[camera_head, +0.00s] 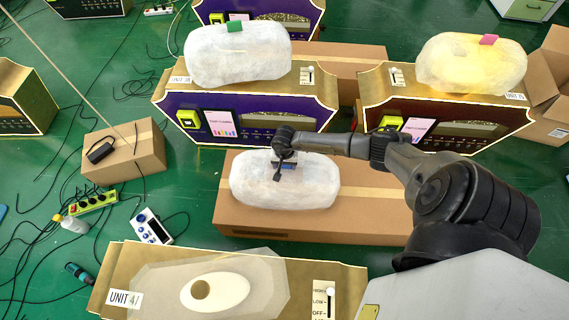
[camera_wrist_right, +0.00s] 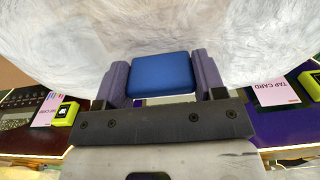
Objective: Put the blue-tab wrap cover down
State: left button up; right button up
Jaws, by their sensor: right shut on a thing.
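The blue-tab wrap cover (camera_head: 315,190) is a whitish, translucent, rounded bundle in the middle of the head view. It is over the cardboard box in front of the purple machine; whether it touches the box I cannot tell. My right gripper (camera_head: 284,168) is above it, shut on its blue tab. In the right wrist view the blue tab (camera_wrist_right: 160,74) sits between the two fingers, and the white wrap (camera_wrist_right: 60,40) fills the space beyond. My left gripper is not in view.
The long cardboard box (camera_head: 370,225) lies under the cover. The UNIT 41 machine (camera_head: 130,275), with a clear cover and oval opening, is in front. Machines with green-tab (camera_head: 240,55) and pink-tab (camera_head: 470,62) covers stand behind. A small box (camera_head: 130,165) and cables lie left.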

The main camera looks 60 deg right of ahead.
jog(key=o, duration=1.2)
jog(key=shift+f, duration=0.1)
jog(key=shift+o, duration=0.2)
